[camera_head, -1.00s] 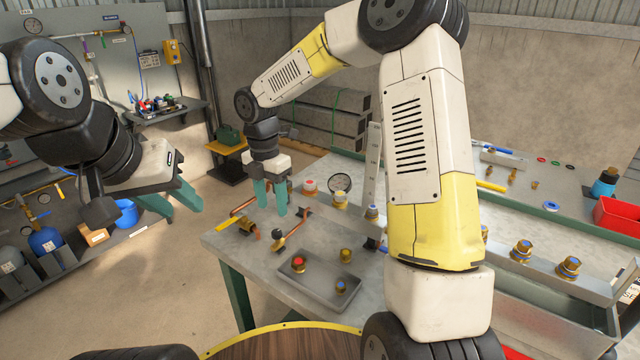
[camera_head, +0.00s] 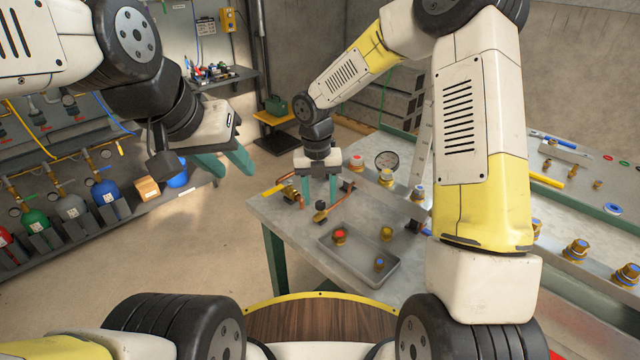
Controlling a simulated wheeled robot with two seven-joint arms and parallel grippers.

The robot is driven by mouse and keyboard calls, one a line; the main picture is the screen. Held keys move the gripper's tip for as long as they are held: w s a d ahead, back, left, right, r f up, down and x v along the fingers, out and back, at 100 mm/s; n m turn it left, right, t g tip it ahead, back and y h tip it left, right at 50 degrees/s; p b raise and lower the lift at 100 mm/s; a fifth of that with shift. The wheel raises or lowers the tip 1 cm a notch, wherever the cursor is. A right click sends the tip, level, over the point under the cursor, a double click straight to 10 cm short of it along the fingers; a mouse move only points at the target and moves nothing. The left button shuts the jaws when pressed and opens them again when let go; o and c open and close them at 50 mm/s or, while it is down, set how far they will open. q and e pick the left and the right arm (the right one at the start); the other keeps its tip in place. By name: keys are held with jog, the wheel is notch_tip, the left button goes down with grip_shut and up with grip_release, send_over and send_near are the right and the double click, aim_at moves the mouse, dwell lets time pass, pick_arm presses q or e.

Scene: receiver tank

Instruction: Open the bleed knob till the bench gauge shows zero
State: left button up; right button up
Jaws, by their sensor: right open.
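The bench gauge (camera_head: 387,160), a round white dial, stands at the back of the metal bench; its needle is too small to read. Capped brass fittings stand near it: one red-topped (camera_head: 357,160), one white-topped (camera_head: 386,177), one blue-topped (camera_head: 417,193). I cannot tell which part is the bleed knob. A copper pipe with a dark round end (camera_head: 334,207) lies left of them. My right gripper (camera_head: 320,200) is open, pointing down over the bench's left part beside this pipe; contact cannot be told. My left gripper (camera_head: 225,167) is open and empty, left of the bench.
A grey tray (camera_head: 352,262) with several capped brass fittings sits at the bench front. A yellow-handled part (camera_head: 277,190) lies at the bench's left edge. Gas cylinders (camera_head: 72,207) line the left wall; open floor lies between.

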jog(key=shift+f, duration=0.6)
jog(key=shift+c, duration=0.2)
grip_shut()
jog(key=shift+m, duration=0.3)
